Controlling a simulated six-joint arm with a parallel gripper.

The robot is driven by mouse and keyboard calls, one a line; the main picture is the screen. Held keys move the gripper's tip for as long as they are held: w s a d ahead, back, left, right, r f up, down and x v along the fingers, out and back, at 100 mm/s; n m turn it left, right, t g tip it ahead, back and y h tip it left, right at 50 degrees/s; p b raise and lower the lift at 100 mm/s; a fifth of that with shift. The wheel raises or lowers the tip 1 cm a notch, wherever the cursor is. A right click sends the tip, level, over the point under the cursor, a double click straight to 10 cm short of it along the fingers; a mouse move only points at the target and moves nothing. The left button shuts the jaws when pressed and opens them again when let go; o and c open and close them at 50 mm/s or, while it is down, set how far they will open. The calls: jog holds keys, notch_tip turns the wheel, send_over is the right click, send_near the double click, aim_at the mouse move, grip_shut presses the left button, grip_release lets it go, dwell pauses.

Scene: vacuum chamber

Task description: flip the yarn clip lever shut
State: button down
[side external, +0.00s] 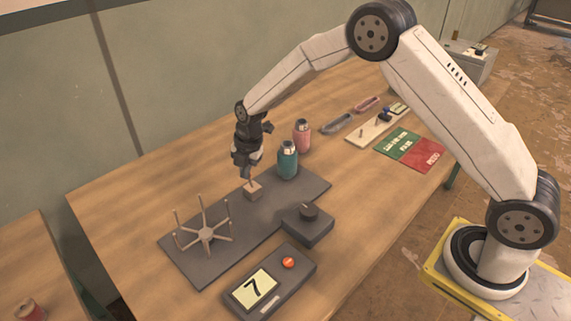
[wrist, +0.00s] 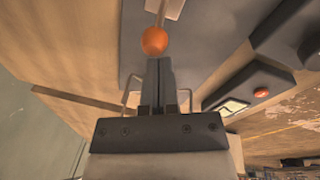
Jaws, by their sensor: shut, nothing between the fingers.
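The yarn clip appears as a small tan block (side external: 253,193) on the dark base plate (side external: 190,262), beside the spoked winder (side external: 206,234). In the wrist view an orange ball-shaped knob (wrist: 154,41) on a pale stem sits just beyond my fingertips; it looks like the lever's end. My gripper (side external: 247,179) points down directly over the block. In the wrist view its fingers (wrist: 160,62) are shut together with nothing between them. Whether the tips touch the knob I cannot tell. The lever's angle is hidden behind my gripper in the side view.
A teal bottle (side external: 288,160) and a pink bottle (side external: 302,135) stand close to the right of my gripper. A dark knob box (side external: 307,226) and a display box (side external: 272,283) reading 7 lie in front. The table's left back area is clear.

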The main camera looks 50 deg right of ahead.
jog(key=shift+d+r+y, duration=0.2)
jog(key=shift+d+y, duration=0.6)
jog(key=shift+y, duration=0.1)
jog(key=shift+d, duration=0.85)
jog(key=shift+r, duration=0.25)
jog(key=shift+r, duration=0.5)
jog(key=shift+a+r, duration=0.1)
